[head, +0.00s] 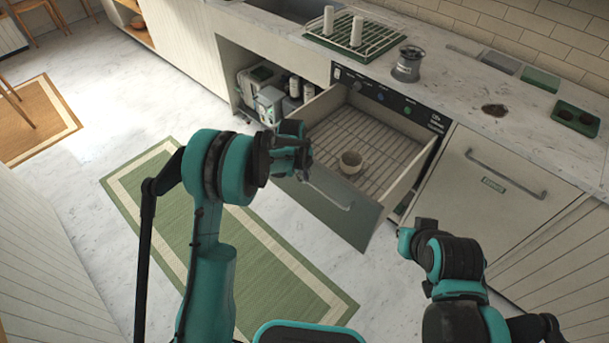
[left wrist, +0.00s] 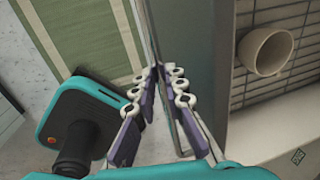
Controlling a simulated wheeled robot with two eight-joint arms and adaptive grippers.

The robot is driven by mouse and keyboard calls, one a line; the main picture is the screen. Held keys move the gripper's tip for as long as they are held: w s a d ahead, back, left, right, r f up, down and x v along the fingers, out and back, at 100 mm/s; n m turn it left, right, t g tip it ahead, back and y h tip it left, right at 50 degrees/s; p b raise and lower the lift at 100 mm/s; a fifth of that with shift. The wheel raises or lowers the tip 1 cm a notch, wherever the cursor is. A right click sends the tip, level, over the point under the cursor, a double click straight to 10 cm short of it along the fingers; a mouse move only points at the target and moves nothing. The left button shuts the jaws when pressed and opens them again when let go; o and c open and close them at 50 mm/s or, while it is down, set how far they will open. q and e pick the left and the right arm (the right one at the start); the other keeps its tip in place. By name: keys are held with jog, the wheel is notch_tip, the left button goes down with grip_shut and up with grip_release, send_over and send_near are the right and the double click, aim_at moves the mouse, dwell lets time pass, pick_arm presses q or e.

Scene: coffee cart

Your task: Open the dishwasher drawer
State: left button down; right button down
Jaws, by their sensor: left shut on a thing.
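The dishwasher drawer (head: 340,206) is pulled well out from under the counter, with its wire rack showing. A cup (head: 351,162) stands in the rack; it also shows in the left wrist view (left wrist: 266,50). The drawer's front has a grey bar handle (head: 330,196). My left gripper (head: 303,160) is at the left end of this handle. In the left wrist view, its purple fingers (left wrist: 164,88) are shut on the handle bar (left wrist: 152,35), one on each side. My right gripper (head: 425,226) is to the right of the drawer, apart from it; its fingers are unclear.
The dishwasher's control panel (head: 385,95) is above the drawer. A closed cabinet door (head: 500,185) is at the right and an open shelf with containers (head: 270,100) at the left. A green striped rug (head: 265,250) lies on the floor. A drying rack (head: 356,36) stands on the counter.

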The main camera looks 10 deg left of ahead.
pick_arm(q)
jog(key=c, duration=1.6)
grip_release()
jog(key=r, duration=0.4)
jog(key=s+a+r, duration=0.1)
jog(key=r, duration=0.6)
jog(key=shift+s+a+r, duration=0.2)
jog(key=shift+s+r, duration=0.2)
